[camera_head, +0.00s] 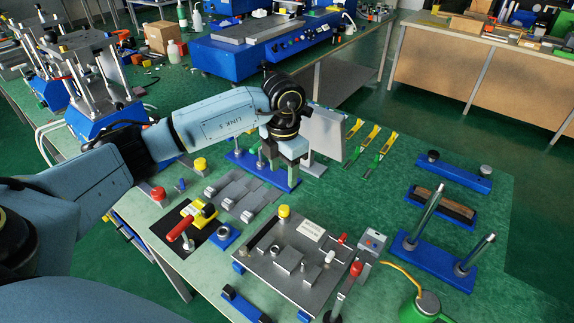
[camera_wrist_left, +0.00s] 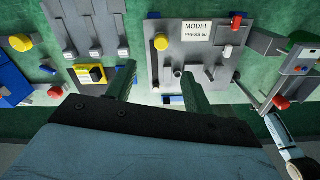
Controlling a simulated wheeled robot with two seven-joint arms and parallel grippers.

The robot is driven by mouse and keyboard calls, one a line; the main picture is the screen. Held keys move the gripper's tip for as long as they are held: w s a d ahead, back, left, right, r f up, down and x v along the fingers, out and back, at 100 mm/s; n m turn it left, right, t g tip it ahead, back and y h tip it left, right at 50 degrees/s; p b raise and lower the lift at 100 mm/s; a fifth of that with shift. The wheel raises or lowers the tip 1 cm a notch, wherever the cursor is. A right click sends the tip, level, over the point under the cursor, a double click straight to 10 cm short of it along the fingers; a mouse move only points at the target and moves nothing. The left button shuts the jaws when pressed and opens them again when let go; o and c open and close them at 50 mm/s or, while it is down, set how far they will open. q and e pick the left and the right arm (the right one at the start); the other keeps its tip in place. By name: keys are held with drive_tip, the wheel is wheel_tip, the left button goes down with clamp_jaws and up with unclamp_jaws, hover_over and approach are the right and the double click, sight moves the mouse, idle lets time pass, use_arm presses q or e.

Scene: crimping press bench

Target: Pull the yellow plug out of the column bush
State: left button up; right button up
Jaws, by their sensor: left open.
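A yellow plug (camera_head: 284,211) stands upright at the back-left corner of the grey press plate (camera_head: 257,253). The bush under it is too small to make out. In the left wrist view the plug (camera_wrist_left: 161,41) shows at the plate's corner, between the lines of my two fingers and beyond their tips. My left gripper (camera_head: 291,167) points down, open and empty, above the bench behind the plate. It is apart from the plug. Its two fingers also show in the left wrist view (camera_wrist_left: 157,82). My right gripper is not in view.
Another yellow knob (camera_head: 201,163) stands farther left. A red-handled clamp (camera_head: 181,228) is left of the plate. A blue stand (camera_head: 433,262) with upright metal columns is at right. A blue rail (camera_head: 262,170) lies beneath my left gripper, and a grey panel (camera_head: 323,133) stands beside it.

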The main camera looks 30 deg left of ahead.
sight(284, 208)
use_arm(q)
wheel_tip(284, 208, down, 12)
drive_tip(key=shift+s+d+r, duration=0.1)
drive_tip(key=shift+r, duration=0.05)
drive_tip(key=shift+f, duration=0.55)
drive_tip(key=c, duration=1.1)
drive_tip(key=shift+r, duration=0.15)
drive_tip(key=shift+r, duration=0.1)
drive_tip(key=shift+r+p, duration=1.25)
drive_tip(key=shift+r, duration=0.4)
